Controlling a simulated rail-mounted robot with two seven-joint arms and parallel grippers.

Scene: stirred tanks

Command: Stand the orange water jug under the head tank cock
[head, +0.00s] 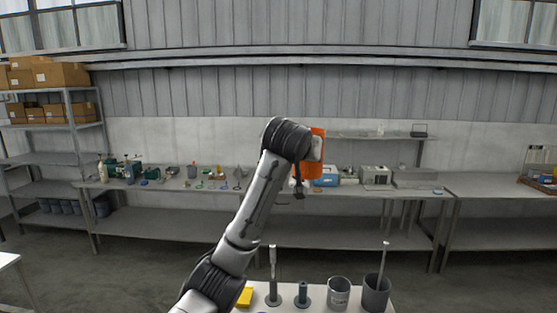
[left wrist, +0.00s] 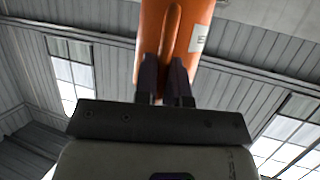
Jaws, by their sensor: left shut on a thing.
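The orange water jug (head: 312,174) is held up in the air near the middle of the head view, partly hidden behind my left arm's wrist. In the left wrist view the jug (left wrist: 172,35) fills the top middle, with a raised orange handle and part of a white label on its right. My left gripper (left wrist: 165,82) is shut on the jug at this handle; its dark fingers sit on either side of it. The jug's base and mouth are not clear. My right gripper is not in view. I cannot make out a head tank or its cock.
A near white table (head: 320,301) holds a yellow block (head: 245,297), two grey stands, a light grey pot (head: 339,293) and a dark pot (head: 377,293) with a rod. A long back bench (head: 250,187) carries bottles, tools and boxes. Shelving (head: 70,128) stands left. The floor between is clear.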

